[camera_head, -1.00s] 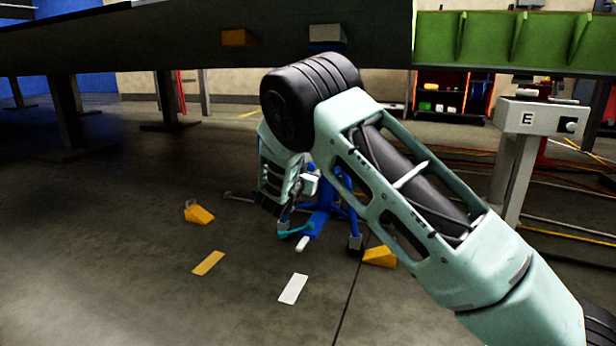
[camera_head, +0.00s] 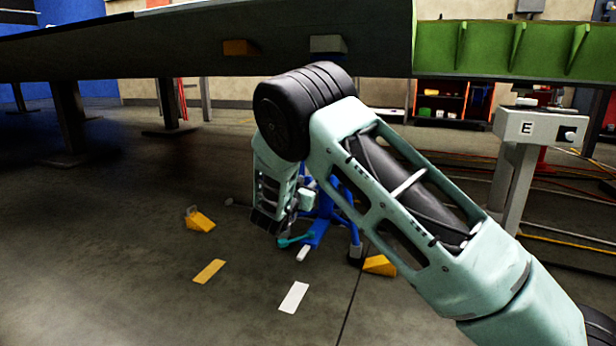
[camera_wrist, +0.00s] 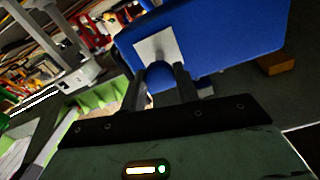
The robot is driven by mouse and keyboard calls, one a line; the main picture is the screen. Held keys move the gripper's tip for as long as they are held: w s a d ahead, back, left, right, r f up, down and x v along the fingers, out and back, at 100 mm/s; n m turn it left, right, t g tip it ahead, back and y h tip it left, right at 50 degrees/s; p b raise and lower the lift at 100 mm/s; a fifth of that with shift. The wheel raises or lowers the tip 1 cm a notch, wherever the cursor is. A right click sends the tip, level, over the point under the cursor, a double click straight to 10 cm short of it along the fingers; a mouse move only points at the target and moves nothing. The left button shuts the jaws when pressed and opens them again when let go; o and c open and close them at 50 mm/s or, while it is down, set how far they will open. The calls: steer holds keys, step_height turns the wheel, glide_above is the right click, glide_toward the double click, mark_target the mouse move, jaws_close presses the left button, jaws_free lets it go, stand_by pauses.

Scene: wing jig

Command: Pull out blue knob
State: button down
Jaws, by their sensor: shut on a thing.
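The blue knob (camera_wrist: 158,72) shows in the wrist view as a rounded blue end between my two fingers. It sits in front of a white plate on a large blue block (camera_wrist: 235,38). My gripper (camera_wrist: 160,85) is shut on the knob, with one finger on each side. Whether the knob has moved out of the block cannot be told. In the head view, my arm hides most of the place where my gripper works. A blue stand (camera_head: 322,208) with a teal lever shows partly behind my arm there.
A dark wing panel (camera_head: 150,50) spans overhead, with a green ribbed section (camera_head: 515,45) at right. Yellow wedges (camera_head: 200,220) (camera_head: 380,265) lie on the floor. A grey post marked E (camera_head: 535,128) stands at right.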

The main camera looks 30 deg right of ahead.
steer(key=shift+s+a+f, duration=0.15)
steer(key=c, duration=1.1)
jaws_free()
steer(key=shift+o, duration=0.2)
steer(key=p+v, duration=0.7)
steer(key=v, duration=1)
steer(key=shift+s+a, duration=0.2)
